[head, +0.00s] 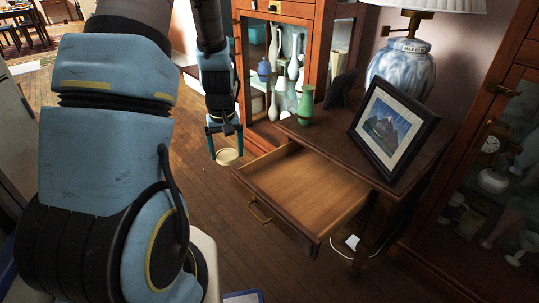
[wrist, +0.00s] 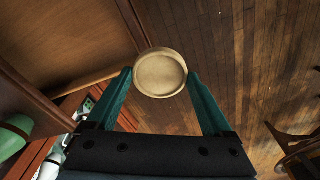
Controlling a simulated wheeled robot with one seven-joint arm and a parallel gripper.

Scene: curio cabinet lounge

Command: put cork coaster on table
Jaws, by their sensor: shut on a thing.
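The cork coaster (wrist: 160,74) is a round tan disc with a raised rim. My gripper (head: 225,150) is shut on it, with the coaster (head: 228,156) between the fingertips. In the wrist view my gripper (wrist: 160,82) has its two teal fingers at the coaster's left and right sides. In the head view the coaster hangs in the air over the floor, just left of the open drawer. The wooden side table (head: 335,135) stands to the right, with its top above the drawer.
The open drawer (head: 305,187) looks empty and juts out from the table. On the table are a green vase (head: 306,105), a framed mountain picture (head: 392,127), a dark frame (head: 340,88) and a blue-white lamp (head: 401,72). Glass cabinets (head: 281,45) stand behind and at right. The table's front middle is bare.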

